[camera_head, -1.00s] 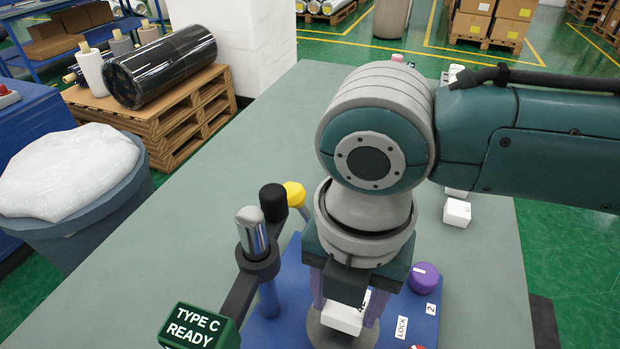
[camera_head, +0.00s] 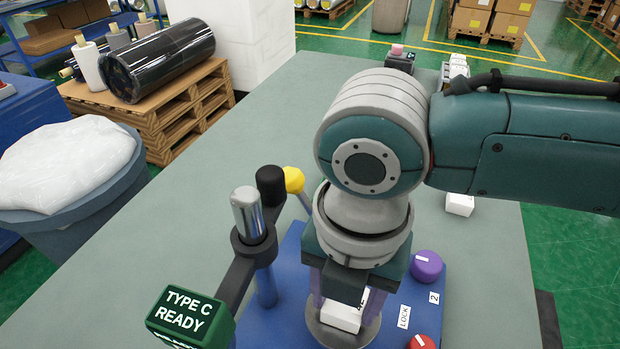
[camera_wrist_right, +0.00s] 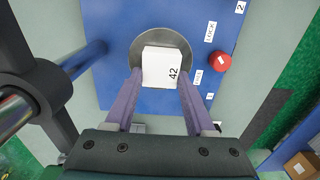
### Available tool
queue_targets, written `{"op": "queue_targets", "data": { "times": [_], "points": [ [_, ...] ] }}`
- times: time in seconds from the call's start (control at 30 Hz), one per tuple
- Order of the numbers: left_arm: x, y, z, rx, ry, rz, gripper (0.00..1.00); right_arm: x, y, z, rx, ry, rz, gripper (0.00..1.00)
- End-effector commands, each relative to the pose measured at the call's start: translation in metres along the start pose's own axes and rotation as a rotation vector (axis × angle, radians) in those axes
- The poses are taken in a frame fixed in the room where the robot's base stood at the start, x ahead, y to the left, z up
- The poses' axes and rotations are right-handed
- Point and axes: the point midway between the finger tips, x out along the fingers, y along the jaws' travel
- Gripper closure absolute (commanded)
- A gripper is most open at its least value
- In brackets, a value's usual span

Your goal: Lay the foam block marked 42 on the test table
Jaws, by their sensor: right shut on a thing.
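The white foam block marked 42 (camera_wrist_right: 161,67) is between the purple fingers of my right gripper (camera_wrist_right: 158,84), which is shut on it. In the head view the block (camera_head: 341,316) is low in the picture under my right wrist, partly hidden by the gripper (camera_head: 345,300). The test table is a round grey metal plate (camera_wrist_right: 183,42) on a blue base (camera_wrist_right: 110,22). The block is over the plate, close to its surface; I cannot tell whether it touches. The number 42 faces up in the wrist view. My left gripper is out of view.
Beside the plate are a purple knob (camera_head: 427,265) and a red knob (camera_wrist_right: 220,63). A dark stand with a metal cylinder (camera_head: 248,215), a yellow ball-ended lever (camera_head: 292,180) and a TYPE C READY sign (camera_head: 190,315) stand left. A white block (camera_head: 460,204) lies further back right.

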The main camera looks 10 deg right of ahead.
Motion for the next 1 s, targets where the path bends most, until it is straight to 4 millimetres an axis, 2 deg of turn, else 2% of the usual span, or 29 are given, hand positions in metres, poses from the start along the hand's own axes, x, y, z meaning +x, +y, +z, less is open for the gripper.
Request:
{"op": "queue_targets", "data": {
  "times": [0.1, 0.13, 0.43, 0.77, 0.87, 1.0],
  "points": [
    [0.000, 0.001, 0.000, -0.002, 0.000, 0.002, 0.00, 0.000, 0.000, 0.000, 0.000, 0.000, 0.000, 0.98],
    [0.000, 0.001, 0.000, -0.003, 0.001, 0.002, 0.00, -0.001, 0.000, 0.000, 0.000, 0.000, 0.000, 0.44],
    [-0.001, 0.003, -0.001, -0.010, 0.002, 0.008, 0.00, -0.001, 0.000, 0.000, 0.000, 0.000, 0.001, 0.10],
    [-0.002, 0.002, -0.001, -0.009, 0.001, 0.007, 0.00, -0.006, 0.001, 0.000, 0.000, 0.000, 0.003, 0.10],
    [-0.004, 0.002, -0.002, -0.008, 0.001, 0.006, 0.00, -0.021, 0.001, 0.001, -0.002, -0.001, 0.004, 0.10],
    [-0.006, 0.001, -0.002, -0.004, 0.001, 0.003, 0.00, -0.050, 0.001, 0.001, -0.002, -0.003, 0.005, 0.10]
  ]
}}
